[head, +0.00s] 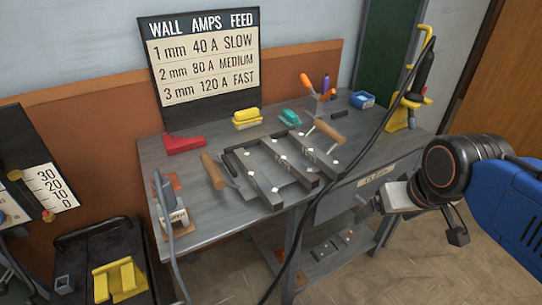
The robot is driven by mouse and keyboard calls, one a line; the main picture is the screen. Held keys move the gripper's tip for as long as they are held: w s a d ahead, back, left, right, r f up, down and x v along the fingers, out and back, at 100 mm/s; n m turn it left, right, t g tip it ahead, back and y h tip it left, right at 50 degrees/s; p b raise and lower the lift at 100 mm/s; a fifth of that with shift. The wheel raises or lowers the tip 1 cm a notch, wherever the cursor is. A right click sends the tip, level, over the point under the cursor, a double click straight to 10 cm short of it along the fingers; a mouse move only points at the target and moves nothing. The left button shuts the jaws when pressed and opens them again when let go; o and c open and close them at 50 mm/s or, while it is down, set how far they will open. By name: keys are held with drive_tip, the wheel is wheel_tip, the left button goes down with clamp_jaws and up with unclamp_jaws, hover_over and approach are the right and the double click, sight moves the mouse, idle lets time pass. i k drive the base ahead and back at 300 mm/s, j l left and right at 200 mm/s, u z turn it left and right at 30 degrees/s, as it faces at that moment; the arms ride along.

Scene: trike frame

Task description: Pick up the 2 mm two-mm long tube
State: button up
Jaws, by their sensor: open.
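Several long grey square tubes lie side by side on the bench, with small white marks on them: a left one (257,180), a middle one (291,165) and a right one (318,156). Any thickness writing on them is too small to read, so I cannot tell which is the 2 mm tube. My gripper (370,205) is in front of the bench's right side, open and empty, apart from the tubes in the picture. Its fingers are small and partly unclear.
A wooden-handled hammer (328,130) lies by the tubes' far right end, another wooden-handled tool (213,171) at their left. A black cable (325,178) crosses before the bench. A red tool (184,144) and yellow block (247,117) stand behind. More pieces lie on the lower shelf (290,262).

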sight(305, 175)
drive_tip(key=k+j+z, duration=0.15)
drive_tip(key=j, duration=0.45)
drive_tip(key=k+j+z, duration=0.2)
drive_tip(key=k+j, duration=0.2)
drive_tip(key=k+j+z, duration=0.15)
drive_tip(key=k+j, duration=0.2)
drive_tip(key=j, duration=0.25)
drive_tip(key=k+j+z, duration=0.2)
drive_tip(key=j, duration=0.3)
drive_tip(key=k, duration=0.15)
